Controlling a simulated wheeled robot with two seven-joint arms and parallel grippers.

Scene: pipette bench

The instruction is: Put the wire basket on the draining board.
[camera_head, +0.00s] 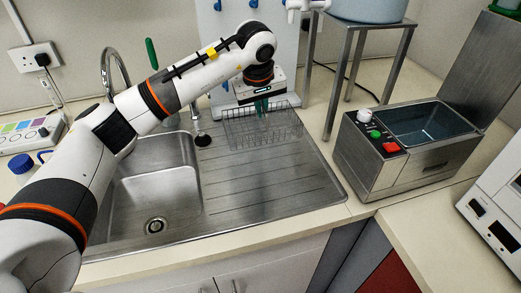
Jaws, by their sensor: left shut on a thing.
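The wire basket (282,124) is a grey, open mesh box at the back of the draining board (270,185), the ribbed steel surface to the right of the sink bowl. My left gripper (262,108) points down at the basket, with its dark green fingers shut on the basket's wire. The fingertips are partly hidden by the mesh. The basket looks upright, at or just above the board; I cannot tell whether its base touches. My right gripper is not in view.
The sink bowl (155,195) and tap (113,65) are at the left. A metal stand (345,75) is behind right, and a water bath (410,150) with its lid up stands right of the board. The board's front half is clear.

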